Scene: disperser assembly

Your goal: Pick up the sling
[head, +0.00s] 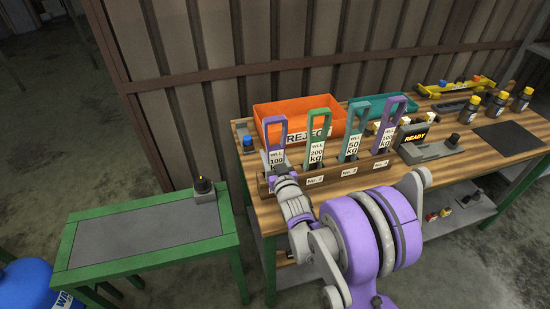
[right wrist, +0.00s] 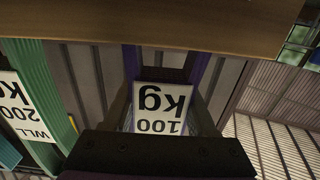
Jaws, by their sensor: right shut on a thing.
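A rack (head: 325,178) on the wooden workbench holds several upright looped slings with white load labels. The leftmost is a purple sling (head: 276,156) marked WLL 100 kg, and its 100 kg label shows upside down in the right wrist view (right wrist: 160,108). My right gripper (head: 281,170) is shut on this purple sling low down, at the left end of the rack. The sling still stands upright in line with the others. Beside it are a green 200 kg sling (head: 317,152), a teal 50 kg sling (head: 353,146) and another purple sling (head: 388,140). My left gripper is out of view.
An orange REJECT bin (head: 300,108) and a teal tray (head: 398,105) stand behind the slings. A READY sign (head: 413,137) on a grey device is to the right. A low green-framed table (head: 140,235) at left is mostly clear, with a small device (head: 204,191).

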